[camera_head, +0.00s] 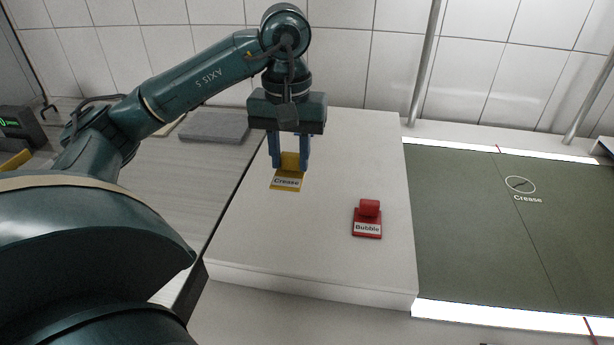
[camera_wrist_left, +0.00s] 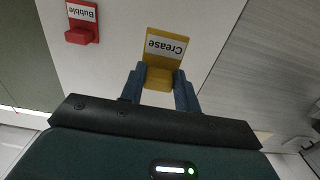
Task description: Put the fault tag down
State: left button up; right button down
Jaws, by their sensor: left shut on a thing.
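The yellow fault tag (camera_head: 287,183) labelled "Crease" is at the back left of the white block (camera_head: 310,235). My left gripper (camera_head: 290,164) points down with its blue fingers shut on the tag's raised yellow grip. In the left wrist view the tag (camera_wrist_left: 165,47) lies between and beyond the fingertips (camera_wrist_left: 159,82). I cannot tell whether its base touches the white surface. A red tag (camera_head: 367,222) labelled "Bubble" stands on the same block, to the right and nearer; it also shows in the left wrist view (camera_wrist_left: 82,22). My right gripper is out of view.
A green panel (camera_head: 470,230) with bright light strips lies to the right; a circled mark (camera_head: 520,185) on it is labelled "Crease". A grey flat slab (camera_head: 214,125) lies at the back left. The front of the white block is clear.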

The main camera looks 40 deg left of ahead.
aim_at(291, 171)
pick_arm(q)
notch_tip(291, 171, down, 4)
jog(key=shift+r+b, duration=0.15)
jog(key=shift+b, duration=0.2)
jog(key=shift+f, duration=0.5)
notch_tip(291, 171, down, 4)
jog(key=shift+r, duration=0.2)
jog(key=shift+f, duration=0.1)
jog(key=o, duration=0.5)
jog(key=shift+f, duration=0.1)
jog(key=o, duration=0.5)
jog(key=shift+c, duration=0.2)
